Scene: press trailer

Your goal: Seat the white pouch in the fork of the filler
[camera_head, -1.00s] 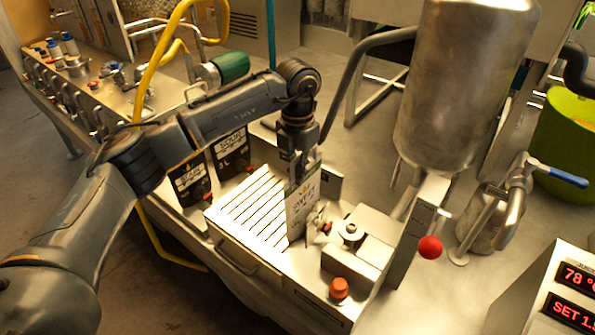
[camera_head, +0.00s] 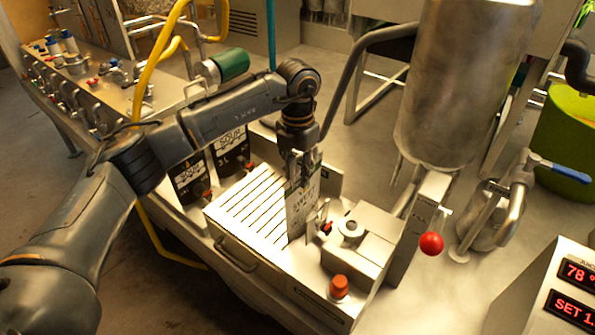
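The white pouch (camera_head: 300,207) stands upright over the right end of the slatted tray, with dark print on its face. My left gripper (camera_head: 303,170) comes down from above and is shut on the pouch's top edge. A small red spout cap (camera_head: 327,228) shows at the pouch's right side, close to the filler. The filler (camera_head: 368,238) is a metal block with a round ring on top, just right of the pouch. The fork is small and partly hidden, so I cannot tell whether the spout is in it. My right gripper is not in view.
Two dark pouches (camera_head: 188,183) with red spouts stand behind the slatted tray (camera_head: 245,212). An orange button (camera_head: 339,287) is at the front. A red-ball lever (camera_head: 431,244) and a steel tank (camera_head: 462,85) stand to the right. A display box (camera_head: 570,290) is at lower right.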

